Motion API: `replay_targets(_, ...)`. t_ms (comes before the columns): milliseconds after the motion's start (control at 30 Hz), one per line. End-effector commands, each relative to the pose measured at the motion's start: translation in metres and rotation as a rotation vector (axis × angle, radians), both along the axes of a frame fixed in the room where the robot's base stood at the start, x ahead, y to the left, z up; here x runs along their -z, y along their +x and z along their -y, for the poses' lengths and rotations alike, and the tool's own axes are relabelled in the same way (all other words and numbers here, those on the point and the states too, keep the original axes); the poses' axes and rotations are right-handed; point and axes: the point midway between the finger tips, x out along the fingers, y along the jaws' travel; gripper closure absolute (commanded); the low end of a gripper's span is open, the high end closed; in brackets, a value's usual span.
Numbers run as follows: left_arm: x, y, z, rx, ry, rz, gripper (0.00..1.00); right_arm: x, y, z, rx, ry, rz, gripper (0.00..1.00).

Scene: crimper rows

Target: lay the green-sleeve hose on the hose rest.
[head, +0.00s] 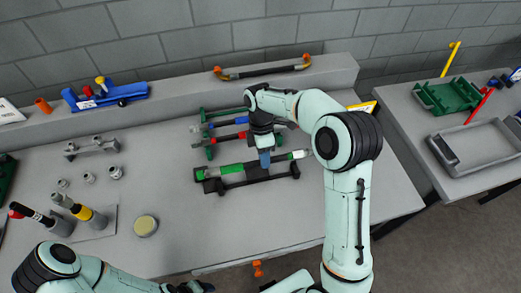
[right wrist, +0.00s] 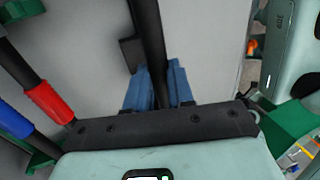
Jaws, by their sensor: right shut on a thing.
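The green-sleeve hose (head: 231,169) is a dark hose with a green sleeve and a pale right end. It lies lengthwise along the black hose rest (head: 217,187) on the grey bench, at or just above it; contact is not clear. My right gripper (head: 265,160) reaches down over the hose to the right of the sleeve. In the right wrist view its blue fingers (right wrist: 155,88) are shut on the black hose (right wrist: 148,35), one on each side. A dark block of the rest shows beside the hose. The left arm shows at the bottom, its gripper outside the picture.
Hoses with a blue sleeve (head: 242,121) and a red sleeve (head: 242,135) lie on green stands just behind. A dark hose with orange ends (head: 262,71) lies on the back ledge. Fittings and a yellow-topped disc (head: 146,226) stand left. Bare bench lies in front.

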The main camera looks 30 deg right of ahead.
Motion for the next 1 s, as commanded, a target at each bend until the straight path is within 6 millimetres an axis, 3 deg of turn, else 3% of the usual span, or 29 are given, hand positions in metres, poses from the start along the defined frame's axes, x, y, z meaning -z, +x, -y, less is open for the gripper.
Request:
replay_targets(467, -0.003, 0.002, 0.000, 0.000, 0.000, 0.002, 0.39, -0.002, 0.000, 0.002, 0.001, 0.008, 0.004, 1.00)
replay_targets(1000, 0.016, -0.012, 0.000, 0.001, -0.001, -0.014, 0.39, 0.044, -0.001, 0.001, 0.000, 0.009, 0.002, 1.00)
